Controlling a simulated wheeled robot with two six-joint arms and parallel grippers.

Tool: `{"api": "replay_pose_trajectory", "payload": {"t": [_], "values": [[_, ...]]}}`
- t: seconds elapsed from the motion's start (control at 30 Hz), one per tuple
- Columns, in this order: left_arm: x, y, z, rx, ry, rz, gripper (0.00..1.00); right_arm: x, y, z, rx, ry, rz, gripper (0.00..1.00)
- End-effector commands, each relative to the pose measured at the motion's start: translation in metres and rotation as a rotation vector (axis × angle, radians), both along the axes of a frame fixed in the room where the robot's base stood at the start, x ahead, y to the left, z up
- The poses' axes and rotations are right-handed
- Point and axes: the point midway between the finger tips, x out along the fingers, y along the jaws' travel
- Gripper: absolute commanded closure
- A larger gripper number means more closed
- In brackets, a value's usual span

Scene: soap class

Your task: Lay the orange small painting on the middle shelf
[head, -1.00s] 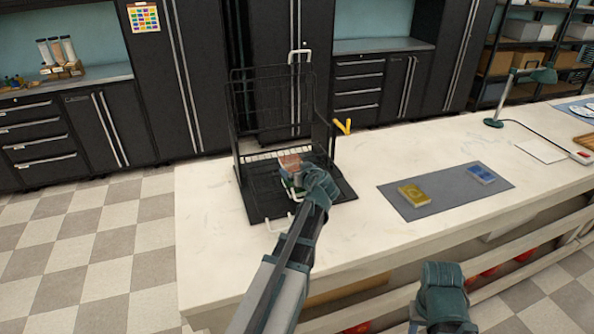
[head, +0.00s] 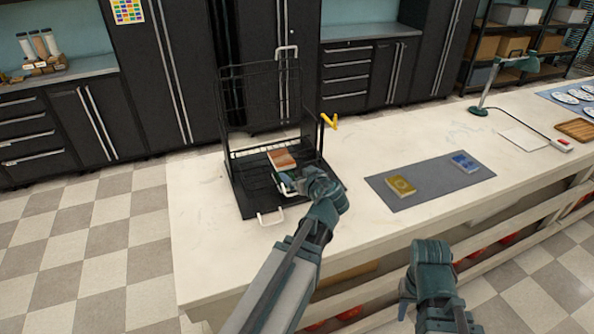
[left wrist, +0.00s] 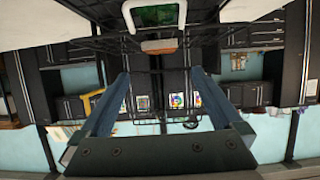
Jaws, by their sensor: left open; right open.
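The orange small painting (head: 281,158) lies in the black wire rack (head: 248,197) on the counter; I cannot tell exactly which level bears it. In the left wrist view an orange-brown edge (left wrist: 163,46), likely the painting, shows beyond my fingers, beside a green thing with a white rim (left wrist: 153,16). My left gripper (head: 291,183) is open at the rack's front right, just on the near side of the painting. Nothing sits between its fingers in the left wrist view (left wrist: 160,95). My right gripper (head: 407,293) is open and empty in front of the counter.
A grey mat (head: 428,180) with a yellow piece (head: 400,187) and a blue piece (head: 465,162) lies to the right of the rack. A yellow hook-like part (head: 329,121) juts from the rack's right side. A green lamp (head: 497,80) stands farther right. Counter between rack and mat is clear.

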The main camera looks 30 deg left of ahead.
Motion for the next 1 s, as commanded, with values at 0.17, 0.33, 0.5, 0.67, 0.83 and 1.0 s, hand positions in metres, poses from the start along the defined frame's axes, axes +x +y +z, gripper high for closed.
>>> {"api": "replay_pose_trajectory", "payload": {"t": [0.17, 0.33, 0.5, 0.67, 0.83, 1.0], "values": [[0.000, 0.000, 0.000, 0.000, 0.001, 0.000, 0.00, 0.000, 0.000, 0.000, 0.000, 0.000, 0.000, 0.60], [-0.014, -0.033, -0.026, -0.035, 0.156, -0.043, 0.00, 0.000, 0.000, 0.000, 0.000, 0.000, 0.000, 0.60], [-0.065, -0.127, -0.086, -0.128, 0.592, -0.260, 0.00, 0.000, 0.000, 0.000, 0.000, 0.000, 0.000, 0.60], [-0.129, -0.215, -0.122, -0.202, 0.977, -0.591, 0.00, 0.000, 0.000, 0.000, 0.000, 0.000, 0.000, 0.60], [-0.180, -0.271, -0.134, -0.246, 1.210, -0.879, 0.00, 0.000, 0.000, 0.000, 0.000, 0.000, 0.000, 0.60], [-0.196, -0.287, -0.135, -0.257, 1.277, -0.979, 0.00, 0.000, 0.000, 0.000, 0.000, 0.000, 0.000, 0.60]]}}
